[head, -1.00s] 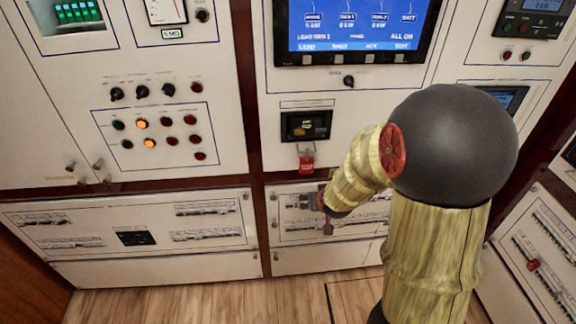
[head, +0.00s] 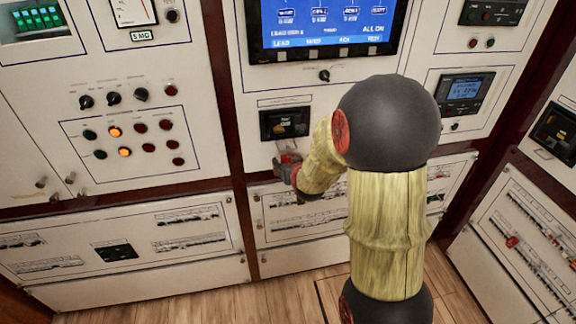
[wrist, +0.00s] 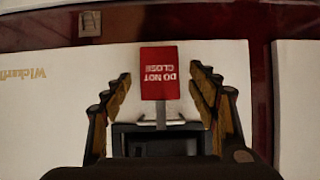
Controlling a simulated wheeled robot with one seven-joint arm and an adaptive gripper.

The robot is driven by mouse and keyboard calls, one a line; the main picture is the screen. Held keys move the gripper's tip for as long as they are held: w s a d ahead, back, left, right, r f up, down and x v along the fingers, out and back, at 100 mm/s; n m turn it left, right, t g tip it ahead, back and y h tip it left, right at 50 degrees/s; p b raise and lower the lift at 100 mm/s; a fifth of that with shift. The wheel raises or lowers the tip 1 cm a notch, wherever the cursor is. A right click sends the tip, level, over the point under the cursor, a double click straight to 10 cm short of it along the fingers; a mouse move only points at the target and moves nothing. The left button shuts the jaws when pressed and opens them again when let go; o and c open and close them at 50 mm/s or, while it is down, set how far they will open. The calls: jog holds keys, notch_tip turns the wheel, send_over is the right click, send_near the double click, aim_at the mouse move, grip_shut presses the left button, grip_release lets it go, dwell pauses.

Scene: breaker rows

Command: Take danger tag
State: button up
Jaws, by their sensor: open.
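The danger tag (wrist: 158,72) is a red card with white "DO NOT CLOSE" lettering, upside down in the wrist view. It lies between the two open fingers of my gripper (wrist: 160,95), with a gap on each side. In the head view my gripper (head: 287,168) is at the panel just below the small black display unit, and only a bit of red shows there. The tag is mostly hidden by my gripper in that view.
The black display unit (head: 285,123) sits just above my gripper. A panel of knobs and lamps (head: 132,138) is to the left. Breaker row panels (head: 120,240) run below. Another breaker panel (head: 520,235) with a red item stands at the right.

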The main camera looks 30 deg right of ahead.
jog(key=shift+x, duration=1)
jog(key=c, duration=0.3)
jog(key=c, duration=0.9)
jog(key=shift+r, duration=0.1)
jog(key=shift+c, duration=0.2)
